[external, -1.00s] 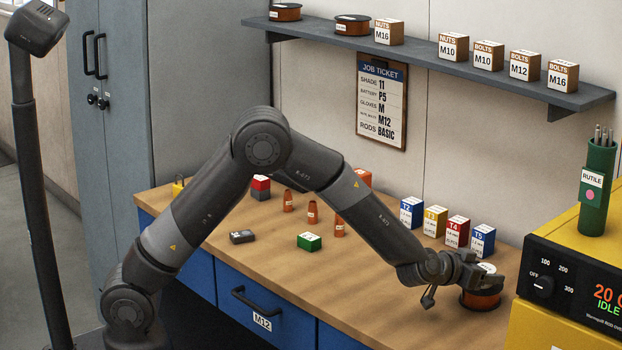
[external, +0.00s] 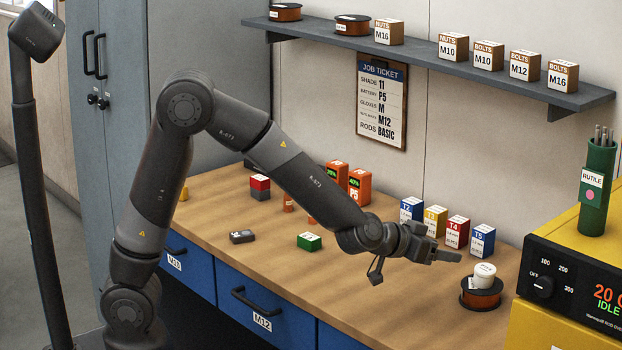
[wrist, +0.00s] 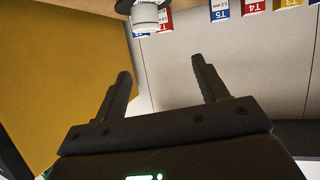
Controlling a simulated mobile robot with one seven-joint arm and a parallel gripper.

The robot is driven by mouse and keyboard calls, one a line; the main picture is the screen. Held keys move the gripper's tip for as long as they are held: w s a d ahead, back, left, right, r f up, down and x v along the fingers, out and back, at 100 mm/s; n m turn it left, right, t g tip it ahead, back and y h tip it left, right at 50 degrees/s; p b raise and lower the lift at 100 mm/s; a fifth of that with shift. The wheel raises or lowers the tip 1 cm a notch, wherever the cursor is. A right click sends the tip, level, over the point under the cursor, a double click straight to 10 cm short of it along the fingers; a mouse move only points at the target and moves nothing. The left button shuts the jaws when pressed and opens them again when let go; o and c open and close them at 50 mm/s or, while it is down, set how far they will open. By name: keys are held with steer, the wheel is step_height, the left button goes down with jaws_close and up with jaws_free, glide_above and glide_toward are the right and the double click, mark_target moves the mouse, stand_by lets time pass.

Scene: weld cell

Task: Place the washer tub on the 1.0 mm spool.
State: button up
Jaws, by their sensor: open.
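The white washer tub (external: 484,273) stands upright on top of a spool (external: 481,297) with dark flanges and orange-brown winding, near the bench's right end. The spool's label is too small to read. My gripper (external: 447,256) is open and empty, up and to the left of the tub and apart from it. In the wrist view the open fingers of my gripper (wrist: 165,88) have nothing between them. The tub (wrist: 146,16) shows at the top edge of that view, beyond the fingers.
Several numbered boxes, including the blue T5 box (external: 482,241), stand behind my gripper. The yellow welder (external: 590,255) is close on the right. The bench front is mostly clear.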

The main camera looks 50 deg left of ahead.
steer(key=s+a+r+g, duration=0.1)
steer(key=s+a+r, duration=0.25)
steer(key=a, duration=0.25)
steer(key=s+a+r+g+h, duration=0.1)
steer(key=s+a+r, duration=0.1)
steer(key=s+a, duration=0.25)
steer(key=s+a+r+g, duration=0.1)
steer(key=s+a+r, duration=0.2)
steer(key=a, duration=0.3)
steer(key=s+a+f+n+g+y, duration=0.1)
steer(key=s+a+g+y, duration=0.3)
steer(key=s+a, duration=1.1)
steer(key=s+n, duration=0.1)
steer(key=s, duration=0.2)
steer(key=shift+s+a+f, duration=0.3)
steer(key=shift+s+f, duration=0.05)
steer(key=shift+f, duration=0.05)
